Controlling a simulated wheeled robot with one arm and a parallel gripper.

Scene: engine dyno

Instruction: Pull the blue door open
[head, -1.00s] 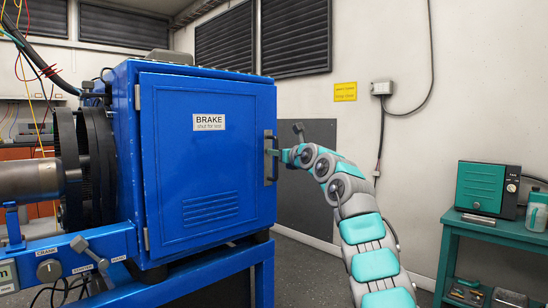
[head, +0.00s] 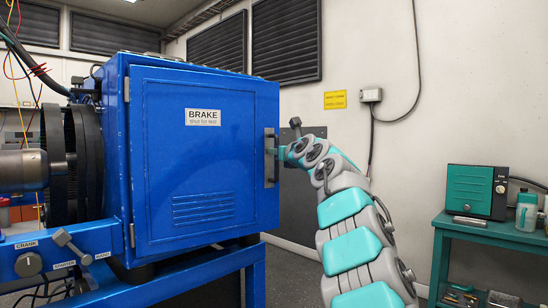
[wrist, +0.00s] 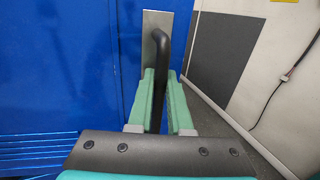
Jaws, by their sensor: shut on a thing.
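The blue door (head: 200,165) fills the front of the blue brake cabinet and carries a white BRAKE label and louvre slots. It looks shut, flush with its frame, with hinges on its left edge. Its dark upright bar handle (head: 271,158) sits at the right edge; in the wrist view the handle (wrist: 161,45) rises from a grey metal plate. My gripper (head: 275,152) is at the handle from the right. In the wrist view my gripper's green fingers (wrist: 161,100) stand on both sides of the bar and are shut on it. The lower part of the handle is hidden between the fingers.
A teal bench (head: 487,233) with a teal-and-black box (head: 477,192) and a bottle (head: 526,211) stands at the right. A blue rail with knobs (head: 62,255) runs along the cabinet's lower left. Grey floor shows between cabinet and wall.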

